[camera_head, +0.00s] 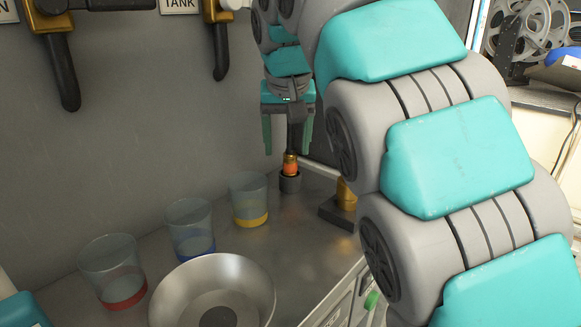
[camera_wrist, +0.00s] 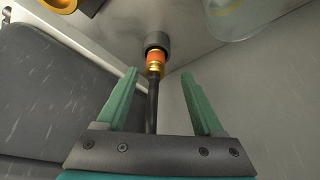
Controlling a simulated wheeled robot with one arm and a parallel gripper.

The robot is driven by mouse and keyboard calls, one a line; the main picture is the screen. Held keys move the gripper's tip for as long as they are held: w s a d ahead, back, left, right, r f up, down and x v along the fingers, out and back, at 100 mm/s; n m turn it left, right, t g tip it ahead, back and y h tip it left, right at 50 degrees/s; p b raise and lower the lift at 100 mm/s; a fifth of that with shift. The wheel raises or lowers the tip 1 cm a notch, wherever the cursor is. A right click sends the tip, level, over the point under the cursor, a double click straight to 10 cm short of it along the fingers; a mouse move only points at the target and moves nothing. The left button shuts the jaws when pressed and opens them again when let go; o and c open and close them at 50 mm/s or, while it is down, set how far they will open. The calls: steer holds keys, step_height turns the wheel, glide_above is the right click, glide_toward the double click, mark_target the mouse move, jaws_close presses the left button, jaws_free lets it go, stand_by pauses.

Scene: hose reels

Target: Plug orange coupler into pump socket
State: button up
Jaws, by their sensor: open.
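The orange coupler (camera_head: 290,168) with brass ends stands upright on the metal counter, its lower end inside a short dark round cup (camera_head: 290,184). A black hose rises from its top. In the wrist view the coupler (camera_wrist: 156,58) meets the dark cup (camera_wrist: 157,40), and the hose (camera_wrist: 152,105) runs between my fingers. My gripper (camera_head: 287,150) is open above the coupler, with one green finger on each side of the hose and a gap to both. A brass fitting on a dark block (camera_head: 346,194) stands right of the cup. I cannot tell which part is the pump socket.
Clear cups with yellow (camera_head: 250,200), blue (camera_head: 191,231) and red (camera_head: 112,272) bases stand left of the coupler. A metal bowl (camera_head: 258,279) sits in front. A grey wall (camera_head: 150,140) with hanging hoses is behind. Reels (camera_head: 522,32) are at the far right.

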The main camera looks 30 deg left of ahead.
mark_target(291, 151)
steer(key=x, duration=0.5)
steer(key=shift+w+d, duration=0.2)
steer(key=shift+w, duration=0.15)
steer(key=shift+r, duration=0.1)
jaws_close()
